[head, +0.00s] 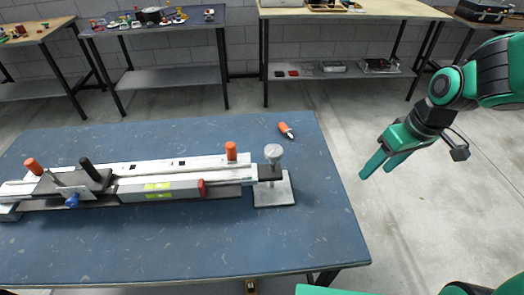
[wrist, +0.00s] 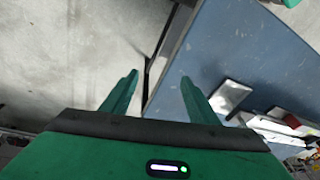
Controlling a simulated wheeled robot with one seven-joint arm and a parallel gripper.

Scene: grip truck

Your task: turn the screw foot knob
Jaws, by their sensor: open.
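The screw foot knob (head: 273,153) is a grey round knob on an upright screw. It stands above a square metal foot plate (head: 283,191) at the right end of a long silver rail assembly (head: 155,184) on the blue table. My gripper (head: 375,168) is green, open and empty, to the right of the table's right edge and apart from the knob. In the wrist view my two fingers (wrist: 158,82) are spread over the floor and table edge. A pale plate (wrist: 230,97) shows right of them; the knob is not clear there.
The blue table (head: 200,250) has free room in front of the rail. An orange-handled tool (head: 286,130) lies behind the knob. The rail carries orange handles (head: 231,151) and a red part (head: 202,188). Other workbenches (head: 345,10) stand along the back wall.

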